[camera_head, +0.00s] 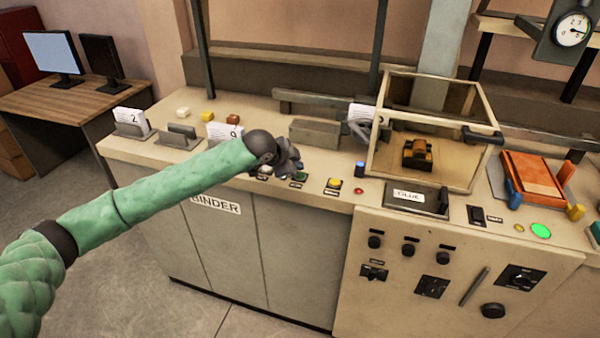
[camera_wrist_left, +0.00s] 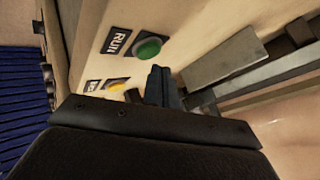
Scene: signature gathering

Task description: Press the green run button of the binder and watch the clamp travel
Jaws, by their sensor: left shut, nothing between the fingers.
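The green run button (camera_wrist_left: 150,46) sits beside a RUN label (camera_wrist_left: 117,40) on the beige binder panel in the left wrist view. In the head view the green button (camera_head: 301,176) is small and partly hidden by my left gripper (camera_head: 292,163). The gripper's fingers (camera_wrist_left: 162,82) are shut and empty, and their tips are close to the green button. I cannot tell whether they touch it. A grey metal bar (camera_wrist_left: 226,60) lies right of the button in the wrist view. I cannot tell whether it is the clamp. My right gripper is out of view.
A yellow button (camera_head: 334,184) and a red button (camera_head: 359,191) are right of the green one. A framed clear case (camera_head: 470,165), a GLUE lid (camera_head: 415,198) and an orange tray (camera_head: 533,177) stand further right. Number-card holders (camera_head: 131,124) are at the left.

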